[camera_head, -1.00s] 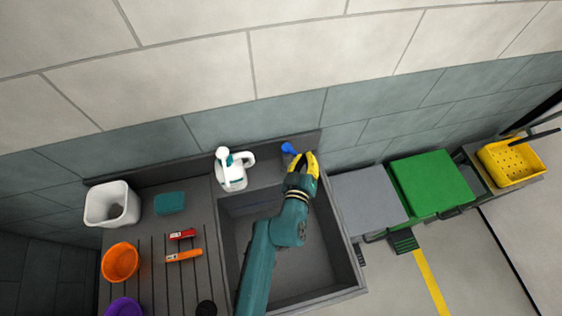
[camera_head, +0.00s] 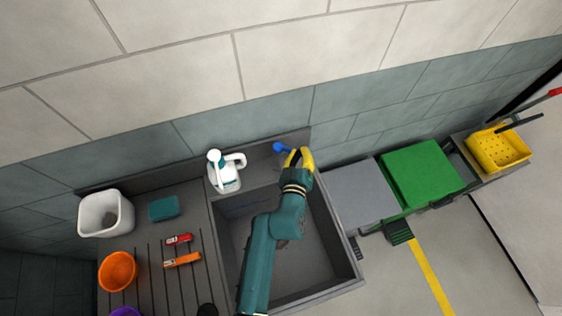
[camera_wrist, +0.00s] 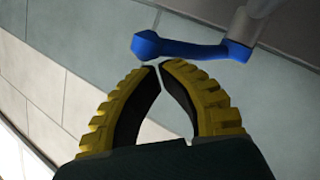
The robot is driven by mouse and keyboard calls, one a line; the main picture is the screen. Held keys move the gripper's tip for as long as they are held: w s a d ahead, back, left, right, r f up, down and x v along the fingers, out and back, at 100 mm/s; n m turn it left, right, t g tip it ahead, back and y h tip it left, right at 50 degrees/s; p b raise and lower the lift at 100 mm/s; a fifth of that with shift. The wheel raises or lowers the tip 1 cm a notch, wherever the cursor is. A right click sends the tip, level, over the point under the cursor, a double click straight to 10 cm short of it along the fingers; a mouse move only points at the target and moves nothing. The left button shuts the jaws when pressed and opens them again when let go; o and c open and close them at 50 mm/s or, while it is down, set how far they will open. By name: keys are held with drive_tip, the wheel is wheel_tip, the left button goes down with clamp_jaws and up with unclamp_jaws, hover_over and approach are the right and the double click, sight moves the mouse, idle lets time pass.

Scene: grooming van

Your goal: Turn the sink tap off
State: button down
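The tap's blue lever (camera_head: 279,147) shows at the back edge of the sink (camera_head: 350,270). In the wrist view the blue lever (camera_wrist: 190,47) lies across the picture with its rounded end at the left, joined to a grey tap body (camera_wrist: 245,25) at the right. My gripper (camera_head: 299,152) is at the back of the sink, just right of the lever. In the wrist view the yellow fingertips of my gripper (camera_wrist: 156,66) nearly meet, with nothing between them, just below the lever in the picture. I cannot tell whether they touch it. No water is visible.
A white bottle (camera_head: 226,178) stands left of the lever on the sink's back edge. A white bin (camera_head: 105,213), teal block (camera_head: 164,208), orange cup (camera_head: 117,271) and red and orange tools are on the left. A green box (camera_head: 420,170) stands right. A tiled wall rises behind.

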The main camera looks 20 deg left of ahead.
drive_tip(key=s+d+r+p, duration=0.5)
drive_tip(key=d+p, duration=0.3)
drive_tip(key=p, duration=0.6)
drive_tip(key=shift+s+d+r, duration=0.15)
drive_tip(key=shift+s+d, duration=0.1)
drive_tip(key=shift+s, duration=0.3)
